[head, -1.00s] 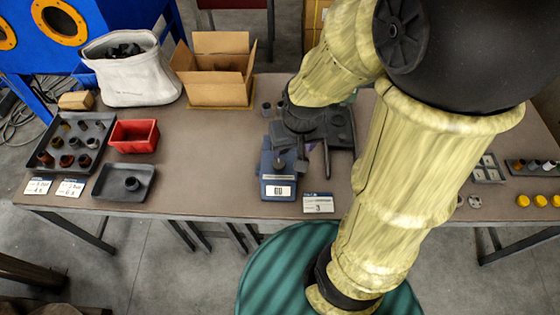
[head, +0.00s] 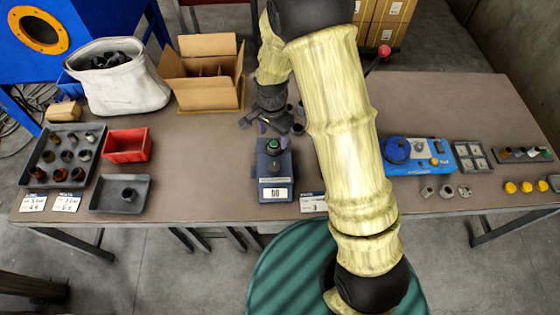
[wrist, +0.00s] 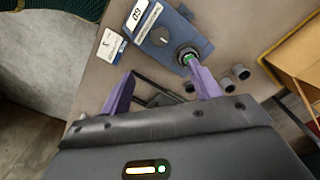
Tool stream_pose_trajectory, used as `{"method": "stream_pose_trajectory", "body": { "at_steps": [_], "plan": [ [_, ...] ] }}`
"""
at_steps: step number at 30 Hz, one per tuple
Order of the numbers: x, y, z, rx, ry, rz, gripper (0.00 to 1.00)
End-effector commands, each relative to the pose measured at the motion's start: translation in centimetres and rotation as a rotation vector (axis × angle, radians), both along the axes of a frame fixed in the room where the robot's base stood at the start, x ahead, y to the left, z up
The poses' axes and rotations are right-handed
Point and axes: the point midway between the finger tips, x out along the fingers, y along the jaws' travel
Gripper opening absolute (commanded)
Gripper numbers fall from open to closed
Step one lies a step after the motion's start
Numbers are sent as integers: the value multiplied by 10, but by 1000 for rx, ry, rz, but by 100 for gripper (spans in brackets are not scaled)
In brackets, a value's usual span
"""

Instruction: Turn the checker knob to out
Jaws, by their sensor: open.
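The checker (head: 275,182) is a small blue box with a white label, standing near the table's front edge. Its dark knob (wrist: 160,37) has a light pointer line and shows in the wrist view between the label and a round socket with a green centre (wrist: 187,55). The knob's setting words are too small to read. My gripper (wrist: 162,88) is open and empty, with purple fingers. In the wrist view its right fingertip overlaps the edge of the green-centred socket; I cannot tell if they touch. In the head view my gripper (head: 273,133) is just behind the checker.
A white card (head: 313,202) lies right of the checker. Small grey cylinders (wrist: 241,71) stand near the right finger. A cardboard box (head: 208,95) is behind left, and a red bin (head: 127,146) is left. A blue device (head: 418,170) sits to the right, beyond my arm.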

Motion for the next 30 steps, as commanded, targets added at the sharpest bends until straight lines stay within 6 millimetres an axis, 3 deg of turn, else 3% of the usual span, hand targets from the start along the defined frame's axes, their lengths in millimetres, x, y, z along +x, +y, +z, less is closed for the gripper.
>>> {"method": "stream_pose_trajectory", "body": {
  "at_steps": [11, 30],
  "plan": [
    [0, -1, -6, -1, 1, 2, 63],
    [-1, -2, -90, 0, 3, 1, 63]
  ]
}}
